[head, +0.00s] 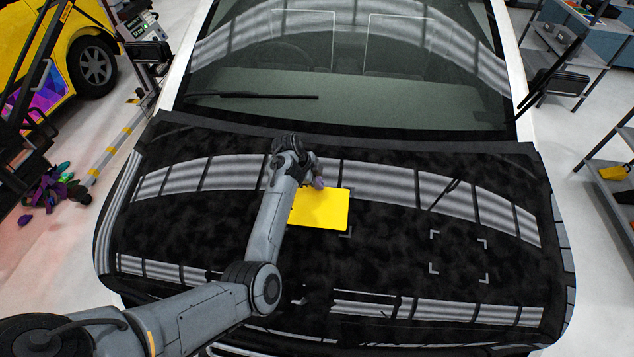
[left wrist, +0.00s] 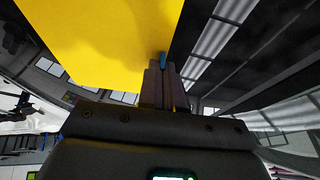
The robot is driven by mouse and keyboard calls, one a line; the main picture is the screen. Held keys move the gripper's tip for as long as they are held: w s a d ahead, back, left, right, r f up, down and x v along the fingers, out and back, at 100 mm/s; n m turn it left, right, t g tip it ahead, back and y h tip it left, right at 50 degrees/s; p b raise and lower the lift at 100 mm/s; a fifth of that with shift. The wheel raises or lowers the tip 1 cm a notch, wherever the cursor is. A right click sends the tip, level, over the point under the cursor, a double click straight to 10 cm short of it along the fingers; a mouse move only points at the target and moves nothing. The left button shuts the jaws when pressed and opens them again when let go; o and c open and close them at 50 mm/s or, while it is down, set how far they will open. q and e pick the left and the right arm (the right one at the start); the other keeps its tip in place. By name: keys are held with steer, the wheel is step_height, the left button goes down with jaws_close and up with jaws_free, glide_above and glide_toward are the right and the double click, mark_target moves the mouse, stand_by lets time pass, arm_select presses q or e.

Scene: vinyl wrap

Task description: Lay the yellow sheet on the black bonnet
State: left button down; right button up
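The yellow sheet (head: 325,210) is a flat rectangle over the middle of the black bonnet (head: 210,225). Its left edge is partly hidden by my left arm. My left gripper (head: 318,183) is at the sheet's upper edge. In the left wrist view, its fingers (left wrist: 163,68) are together at the edge of the yellow sheet (left wrist: 105,40), seemingly pinching it. I cannot tell whether the sheet touches the bonnet or hangs just above it. My right gripper is in neither view.
Pale corner marks (head: 433,235) outline a bare spot on the bonnet, right of the sheet. Another corner mark (head: 348,233) shows by the sheet's lower right corner. The windscreen (head: 350,85) rises behind. A shelf with a yellow item (head: 612,173) stands at the right.

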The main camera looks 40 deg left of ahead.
arm_select(q)
steer(key=shift+w+f, duration=0.1)
steer(key=shift+f, duration=0.6)
stand_by(2.0)
steer(key=c, duration=1.3)
jaws_free()
steer(key=shift+o, duration=0.3)
steer(key=shift+r, duration=0.1)
